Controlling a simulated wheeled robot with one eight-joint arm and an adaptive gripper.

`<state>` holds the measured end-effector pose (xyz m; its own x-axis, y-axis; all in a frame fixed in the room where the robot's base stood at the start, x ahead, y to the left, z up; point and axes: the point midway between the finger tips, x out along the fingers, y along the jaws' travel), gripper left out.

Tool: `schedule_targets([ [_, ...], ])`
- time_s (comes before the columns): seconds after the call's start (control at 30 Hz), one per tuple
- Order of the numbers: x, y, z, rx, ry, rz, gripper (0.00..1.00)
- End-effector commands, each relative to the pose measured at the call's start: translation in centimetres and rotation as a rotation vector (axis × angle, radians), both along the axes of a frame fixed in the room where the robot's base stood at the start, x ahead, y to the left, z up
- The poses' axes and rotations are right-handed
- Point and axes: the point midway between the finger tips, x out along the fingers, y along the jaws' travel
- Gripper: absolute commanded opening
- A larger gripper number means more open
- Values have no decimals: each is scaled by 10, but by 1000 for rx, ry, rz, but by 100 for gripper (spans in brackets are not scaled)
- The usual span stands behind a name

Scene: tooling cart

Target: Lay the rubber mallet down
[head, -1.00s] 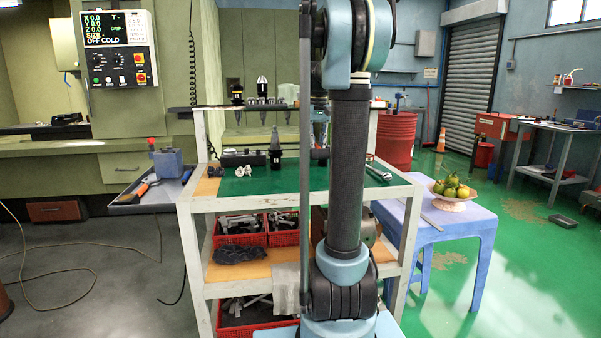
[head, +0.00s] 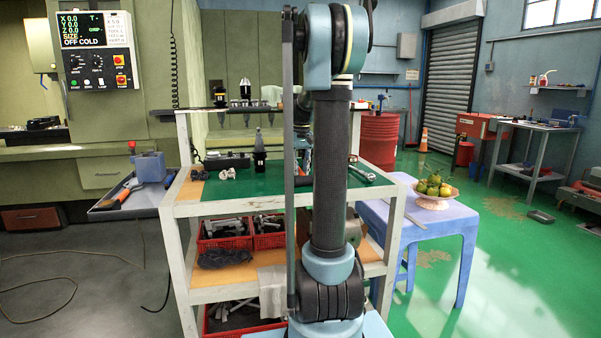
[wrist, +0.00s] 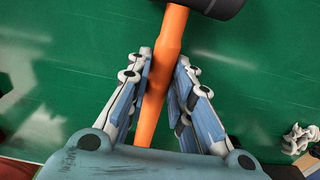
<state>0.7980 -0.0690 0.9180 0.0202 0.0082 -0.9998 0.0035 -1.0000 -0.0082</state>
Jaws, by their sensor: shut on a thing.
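The rubber mallet has an orange handle (wrist: 164,60) and a black head (wrist: 212,6), seen in the wrist view. My gripper (wrist: 163,57) is shut on the handle, with one finger on each side. The head lies beyond the fingertips at the top edge and is partly cut off. The green top (wrist: 70,85) of the cart lies beneath; I cannot tell whether the mallet touches it. In the head view my arm hides most of the gripper and mallet, over the cart's green top (head: 270,190).
White crumpled pieces (head: 228,173) and a black tool holder (head: 259,153) stand on the cart top at left. A chrome wrench (head: 362,172) lies at right. A rack of holders (head: 245,100) runs along the back. A blue table (head: 440,215) with a fruit bowl (head: 436,200) stands to the right.

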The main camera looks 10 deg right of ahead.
Motion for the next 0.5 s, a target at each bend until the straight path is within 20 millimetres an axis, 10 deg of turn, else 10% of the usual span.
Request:
schedule_targets([
  [0.1, -1, 0, -1, 0, 1, 0, 0],
  [0.13, 0, 0, -1, 0, 0, 0, 27],
  [0.2, 0, 0, -1, 0, 1, 0, 41],
  [0.5, 0, 0, 0, 0, 0, 0, 41],
])
